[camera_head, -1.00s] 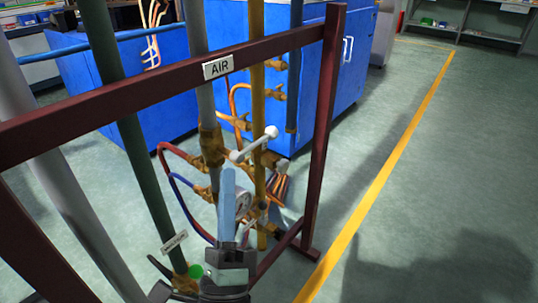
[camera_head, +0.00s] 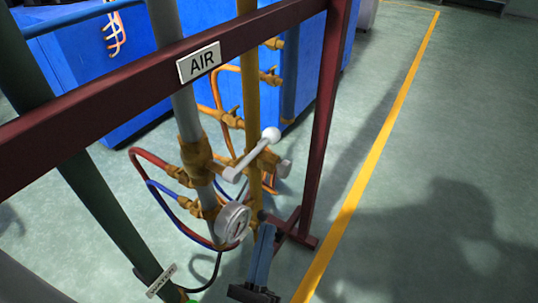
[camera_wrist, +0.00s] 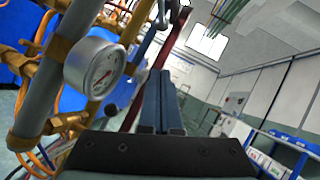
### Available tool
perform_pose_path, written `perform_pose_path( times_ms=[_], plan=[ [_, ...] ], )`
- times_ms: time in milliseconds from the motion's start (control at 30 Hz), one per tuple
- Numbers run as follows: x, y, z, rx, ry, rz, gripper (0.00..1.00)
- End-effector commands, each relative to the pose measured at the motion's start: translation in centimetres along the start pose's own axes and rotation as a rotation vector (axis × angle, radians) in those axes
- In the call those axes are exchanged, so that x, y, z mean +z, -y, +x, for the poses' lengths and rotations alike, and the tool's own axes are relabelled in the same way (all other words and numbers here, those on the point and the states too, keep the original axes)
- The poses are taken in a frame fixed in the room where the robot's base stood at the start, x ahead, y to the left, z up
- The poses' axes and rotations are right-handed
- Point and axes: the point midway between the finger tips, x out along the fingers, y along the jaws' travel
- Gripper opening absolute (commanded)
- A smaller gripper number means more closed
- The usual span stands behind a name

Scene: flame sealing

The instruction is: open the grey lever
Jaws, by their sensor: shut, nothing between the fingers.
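The grey lever (camera_head: 252,155) has a ball on its end. It slants up to the right from a brass valve (camera_head: 196,160) on the grey pipe (camera_head: 187,118) below the AIR sign (camera_head: 198,62). A round pressure gauge (camera_head: 232,222) sits below it and also shows close up at the left of the wrist view (camera_wrist: 95,67). My gripper (camera_head: 266,228) points upward, right of the gauge and below the lever, apart from it. Its blue fingers are together and empty, as the wrist view (camera_wrist: 159,78) also shows. I cannot clearly make out the lever in the wrist view.
A dark red frame (camera_head: 120,92) crosses in front, with its post (camera_head: 322,115) to the right of the lever. A yellow pipe (camera_head: 249,100) stands just behind. Red and blue hoses (camera_head: 158,195) hang at the left. The floor right of the yellow line (camera_head: 375,178) is clear.

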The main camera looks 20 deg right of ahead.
Motion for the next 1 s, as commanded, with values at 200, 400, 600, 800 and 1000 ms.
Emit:
perform_pose_path(
  times_ms=[200,400,600,800,1000],
  plan=[
    [0.1,0.0,0.4,-0.001,0.001,0.0,0.0],
    [0.1,0.1,3.1,-0.005,0.003,0.001,0.0],
    [0.1,0.0,7.5,-0.006,0.003,0.002,0.0],
    [1.1,0.1,11.1,-0.003,0.004,0.003,0.0],
    [2.6,0.1,12.6,-0.001,0.002,0.001,0.0]
  ],
)
